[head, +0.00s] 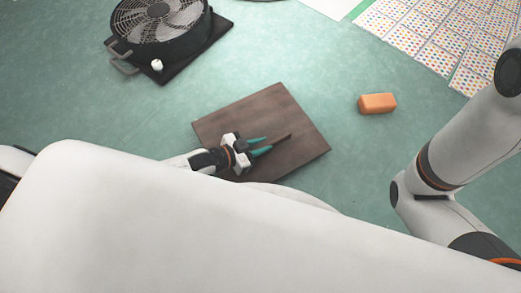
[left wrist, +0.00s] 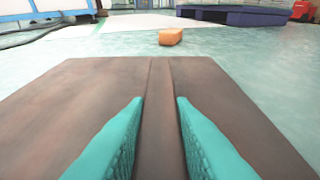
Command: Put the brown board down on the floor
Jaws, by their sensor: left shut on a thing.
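The brown board (head: 285,115) is a flat, dark wooden rectangle with a narrow raised strip along its middle. It lies level over the green floor; I cannot tell whether it touches the floor. My left gripper (head: 267,145) is above the board, its teal fingers shut on the raised strip. In the left wrist view, the board (left wrist: 90,85) fills the lower part, and the fingers of the left gripper (left wrist: 160,100) stand on both sides of the strip. My right arm shows at the right of the head view, but its gripper is out of view.
An orange block (head: 377,103) sits on the green floor (head: 290,50) to the right of the board. A black fan (head: 160,25) stands on a dark base at the upper left. Dotted sheets (head: 430,35) lie at the upper right.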

